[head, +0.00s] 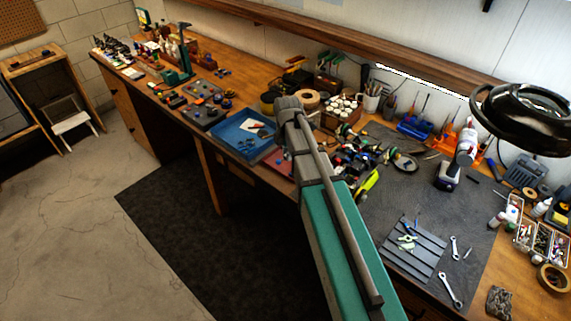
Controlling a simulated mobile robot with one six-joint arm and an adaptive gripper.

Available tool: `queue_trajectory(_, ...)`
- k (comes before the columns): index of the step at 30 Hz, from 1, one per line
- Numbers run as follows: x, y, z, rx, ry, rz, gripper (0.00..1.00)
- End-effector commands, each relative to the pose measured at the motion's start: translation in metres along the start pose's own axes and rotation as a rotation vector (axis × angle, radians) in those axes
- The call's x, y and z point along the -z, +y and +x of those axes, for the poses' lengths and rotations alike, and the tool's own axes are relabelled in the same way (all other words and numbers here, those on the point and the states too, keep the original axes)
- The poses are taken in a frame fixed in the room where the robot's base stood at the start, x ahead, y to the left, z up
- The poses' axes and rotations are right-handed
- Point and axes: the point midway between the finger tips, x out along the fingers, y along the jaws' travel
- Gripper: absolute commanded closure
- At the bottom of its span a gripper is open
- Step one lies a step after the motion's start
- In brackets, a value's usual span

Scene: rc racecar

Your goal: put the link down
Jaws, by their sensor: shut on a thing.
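My own teal and grey arm crosses the middle of the head view, and I cannot make out my gripper at its far end. I cannot pick out the link; it may be hidden behind the arm or too small to tell. A cluttered group of dark car parts (358,152) lies on the bench just right of the arm, with a wheel-like round part (404,162) at its right side. A blue tray (228,138) with a white paper and small parts in it sits left of the arm.
The wooden bench (140,92) runs along the wall. On its dark mat (385,209) lie a ribbed grey tray (408,262), two wrenches (452,289) and a yellow-green tool (368,184).

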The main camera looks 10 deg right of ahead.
Motion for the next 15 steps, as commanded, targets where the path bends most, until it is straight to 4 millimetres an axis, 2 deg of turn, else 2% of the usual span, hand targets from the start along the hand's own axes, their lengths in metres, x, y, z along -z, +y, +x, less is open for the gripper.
queue_trajectory(6,0.0034,-0.0022,-0.0071,-0.001,0.000,-0.245,1.00)
queue_trajectory(15,0.0053,-0.0029,-0.0093,-0.001,0.000,-0.391,1.00)
